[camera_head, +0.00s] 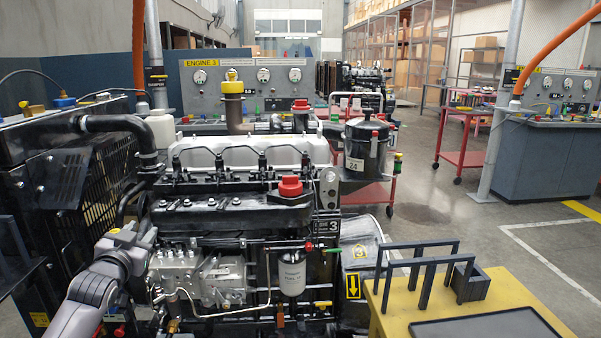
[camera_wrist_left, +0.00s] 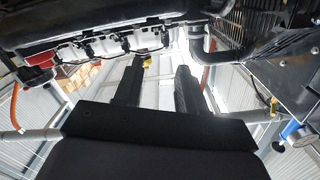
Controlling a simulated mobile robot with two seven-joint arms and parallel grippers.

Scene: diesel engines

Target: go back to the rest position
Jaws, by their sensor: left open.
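My left arm (camera_head: 92,290) comes in from the lower left in the head view and reaches up to the left front side of the diesel engine (camera_head: 240,215). My left gripper (camera_wrist_left: 160,67) shows in the left wrist view with its two dark fingers apart and nothing between them. Whether the gripper touches the engine cannot be told. My right gripper is in neither view.
A yellow stand (camera_head: 400,325) with a black tray and rack is at the front right. A black radiator frame (camera_head: 90,190) stands close on the left. A red cart (camera_head: 465,157) is farther back. Open floor (camera_head: 440,225) lies right of the engine.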

